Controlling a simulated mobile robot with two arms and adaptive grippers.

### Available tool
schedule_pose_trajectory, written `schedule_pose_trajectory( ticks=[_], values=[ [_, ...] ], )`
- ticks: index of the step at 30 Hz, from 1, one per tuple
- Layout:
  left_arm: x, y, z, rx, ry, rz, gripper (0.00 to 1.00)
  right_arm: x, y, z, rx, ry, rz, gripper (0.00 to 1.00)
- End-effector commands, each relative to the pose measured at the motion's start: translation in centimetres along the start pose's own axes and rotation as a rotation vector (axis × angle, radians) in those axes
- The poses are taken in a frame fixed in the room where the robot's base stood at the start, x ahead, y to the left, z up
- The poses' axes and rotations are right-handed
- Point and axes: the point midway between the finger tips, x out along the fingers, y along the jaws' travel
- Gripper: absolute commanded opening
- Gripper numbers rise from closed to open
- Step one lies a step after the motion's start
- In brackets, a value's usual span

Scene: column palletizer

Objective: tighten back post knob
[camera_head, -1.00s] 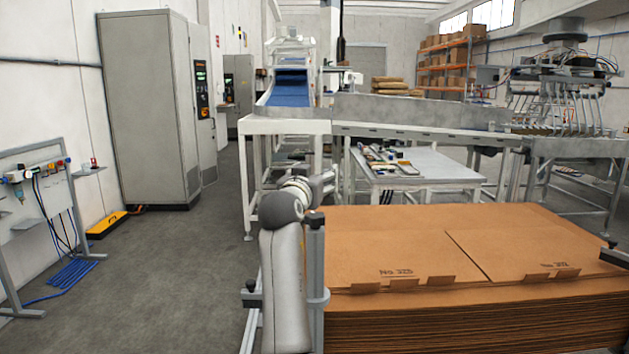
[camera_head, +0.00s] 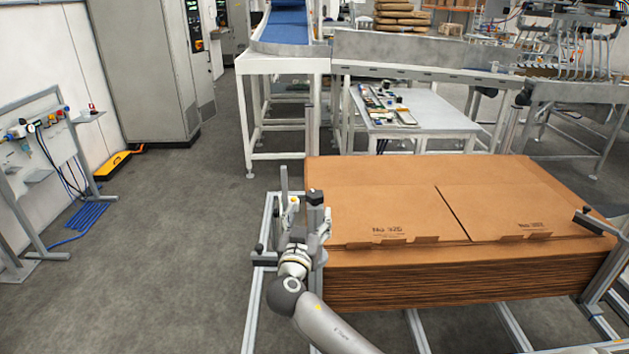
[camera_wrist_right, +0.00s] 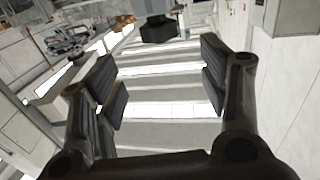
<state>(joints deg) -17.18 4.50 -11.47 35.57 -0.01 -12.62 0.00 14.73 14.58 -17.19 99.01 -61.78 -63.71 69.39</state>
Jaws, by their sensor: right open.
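My right gripper (camera_head: 309,214) is at the left side of the cardboard stack, beside the grey posts. It is open, and its two padded fingers (camera_wrist_right: 163,75) show apart in the wrist view with nothing between the pads. A black knob (camera_wrist_right: 158,30) shows just beyond the fingers in that view, near the top. In the head view a black knob or cap (camera_head: 315,197) sits by the fingertips, and another black knob (camera_head: 258,248) sticks out to the left. A post (camera_head: 284,181) rises behind the gripper. I cannot tell which is the back post knob. My left gripper is not in view.
The stack of flat cardboard (camera_head: 400,200) fills the right front. A clamp with a black knob (camera_head: 588,218) stands at its right edge. A worktable (camera_head: 440,120) and conveyor (camera_head: 400,58) stand behind. The floor (camera_head: 190,240) on the left is clear.

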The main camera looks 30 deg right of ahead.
Motion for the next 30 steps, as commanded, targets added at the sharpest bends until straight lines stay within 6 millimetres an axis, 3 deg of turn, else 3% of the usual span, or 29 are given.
schedule_pose_trajectory(
  ticks=[5,21,30],
  values=[
    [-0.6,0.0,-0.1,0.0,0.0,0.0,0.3,0.6,0.0,0.1,0.0,-0.001,-0.004,0.68],
    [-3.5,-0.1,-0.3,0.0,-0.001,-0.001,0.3,8.5,0.0,0.0,-0.001,-0.001,-0.003,0.68],
    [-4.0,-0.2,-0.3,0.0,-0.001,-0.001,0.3,10.4,0.0,0.3,0.0,-0.003,-0.004,0.68]
  ],
)
